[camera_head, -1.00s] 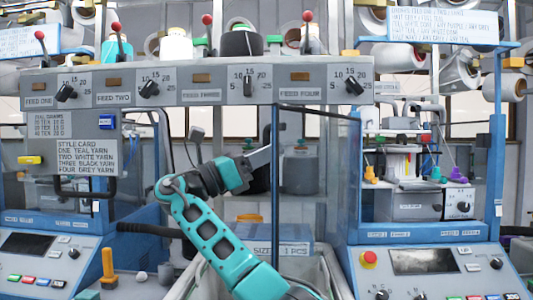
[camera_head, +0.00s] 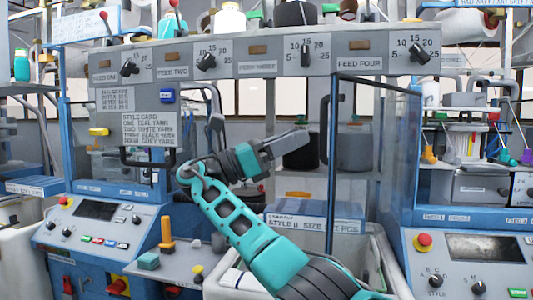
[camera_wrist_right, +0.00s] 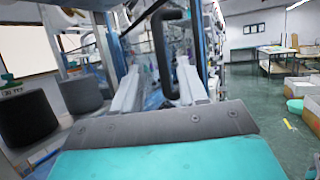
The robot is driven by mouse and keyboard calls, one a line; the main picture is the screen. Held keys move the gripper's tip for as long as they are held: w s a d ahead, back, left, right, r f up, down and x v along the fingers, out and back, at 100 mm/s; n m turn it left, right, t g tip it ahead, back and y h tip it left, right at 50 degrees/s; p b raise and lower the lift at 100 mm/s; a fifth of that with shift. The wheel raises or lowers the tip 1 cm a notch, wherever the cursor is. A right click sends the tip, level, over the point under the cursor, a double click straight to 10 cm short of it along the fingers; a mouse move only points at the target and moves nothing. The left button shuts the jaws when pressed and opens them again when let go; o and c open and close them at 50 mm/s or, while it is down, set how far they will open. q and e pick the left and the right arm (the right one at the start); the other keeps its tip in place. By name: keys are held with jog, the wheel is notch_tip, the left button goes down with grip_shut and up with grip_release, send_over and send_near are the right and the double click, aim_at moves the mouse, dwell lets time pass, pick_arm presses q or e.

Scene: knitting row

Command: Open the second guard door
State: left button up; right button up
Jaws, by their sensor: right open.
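My right gripper (camera_head: 296,142) points right, just left of this handle in the picture. In the right wrist view a black bar handle (camera_wrist_right: 168,55) stands beyond the two grey fingers (camera_wrist_right: 160,88), which are spread apart. I cannot tell any contact. Another black handle (camera_head: 150,160) is under the style card at left. My left gripper is out of view.
A control console (camera_head: 95,225) is at left, another console (camera_head: 465,255) at right. A blue-topped box (camera_head: 315,215) lies behind my arm. The yellow-handled tool (camera_head: 167,235) stands on the ledge. Right of the handle, the wrist view shows open floor (camera_wrist_right: 250,95).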

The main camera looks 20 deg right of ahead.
jog(key=a, duration=0.2)
jog(key=a+f, duration=0.1)
jog(key=shift+w+a+f+g, duration=0.1)
jog(key=shift+w+g, duration=0.2)
jog(key=shift+g, duration=0.1)
jog(key=shift+w+a+f+t+p, duration=0.1)
jog(key=shift+a+f+t+p, duration=0.15)
jog(key=shift+a, duration=0.3)
jog(key=shift+w+a+f+t+p, duration=0.1)
jog(key=shift+a+f+t+p, duration=0.15)
jog(key=shift+a, duration=0.25)
